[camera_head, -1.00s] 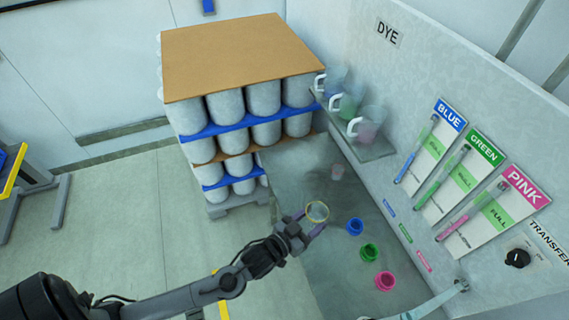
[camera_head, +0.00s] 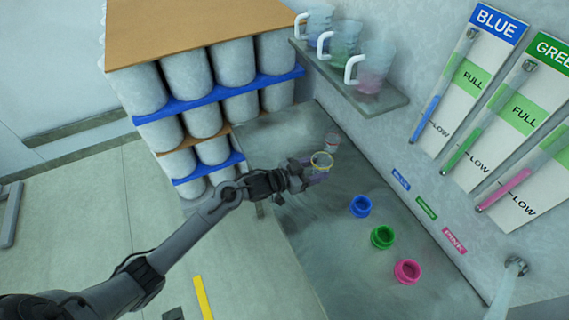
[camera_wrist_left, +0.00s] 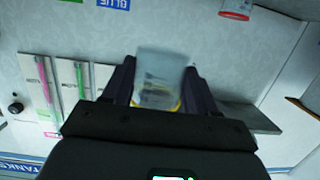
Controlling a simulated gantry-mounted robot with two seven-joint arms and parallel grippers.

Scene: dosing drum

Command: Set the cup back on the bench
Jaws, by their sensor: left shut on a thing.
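My left gripper (camera_head: 312,167) is shut on a small clear cup (camera_head: 322,160) with a yellow rim, near the back of the grey bench (camera_head: 335,255). In the left wrist view the cup (camera_wrist_left: 160,78) sits between the two dark fingers, its yellow band close to the palm. The head view looks down into its open top. I cannot tell whether its base touches the bench. A second clear cup (camera_head: 332,141) with a reddish band stands just behind it; it also shows in the left wrist view (camera_wrist_left: 236,9). My right gripper is not in view.
Blue (camera_head: 360,206), green (camera_head: 382,237) and pink (camera_head: 407,272) open containers stand in a row on the bench. A shelf (camera_head: 377,103) with handled jugs is above. Stacked drums (camera_head: 200,120) stand at the left. A pale spout (camera_head: 513,270) is at lower right.

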